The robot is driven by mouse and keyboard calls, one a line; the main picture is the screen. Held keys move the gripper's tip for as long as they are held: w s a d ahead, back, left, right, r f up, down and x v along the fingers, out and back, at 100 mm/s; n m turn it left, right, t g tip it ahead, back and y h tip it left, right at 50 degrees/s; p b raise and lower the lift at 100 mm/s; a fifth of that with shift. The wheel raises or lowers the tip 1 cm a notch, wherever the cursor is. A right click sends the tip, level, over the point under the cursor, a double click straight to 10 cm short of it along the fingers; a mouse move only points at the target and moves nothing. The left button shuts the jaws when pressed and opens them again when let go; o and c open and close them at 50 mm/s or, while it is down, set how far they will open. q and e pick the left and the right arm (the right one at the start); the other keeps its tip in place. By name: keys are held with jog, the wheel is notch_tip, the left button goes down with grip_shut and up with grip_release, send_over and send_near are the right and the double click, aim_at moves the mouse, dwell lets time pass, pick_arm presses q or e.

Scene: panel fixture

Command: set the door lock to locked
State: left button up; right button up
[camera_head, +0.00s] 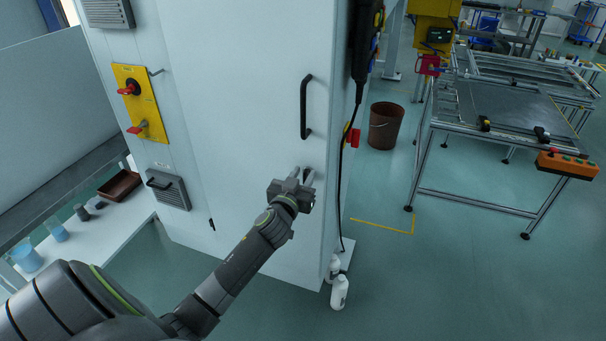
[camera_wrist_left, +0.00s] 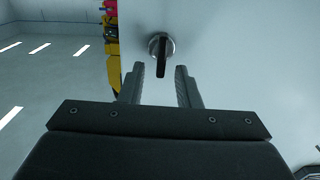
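The door lock (camera_wrist_left: 161,46) is a round metal knob with a dark bar, seen in the left wrist view on the white cabinet door (camera_head: 255,90). The bar points down the picture there. My left gripper (camera_head: 304,174) is at the cabinet door below the black door handle (camera_head: 306,106). In the left wrist view its two fingers (camera_wrist_left: 161,77) are apart and empty. The lower end of the bar lies in line with the gap between the fingertips; whether they touch it I cannot tell. In the head view the gripper hides the lock. My right gripper is not in view.
A black pendant on a cable (camera_head: 363,50) hangs at the cabinet's right edge. White bottles (camera_head: 339,292) stand on the floor. A brown bucket (camera_head: 384,126) stands behind.

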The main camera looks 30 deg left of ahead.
pick_arm(q)
jog(key=shift+w+a, duration=0.1)
jog(key=shift+w, duration=0.15)
jog(key=shift+c, duration=0.4)
grip_shut()
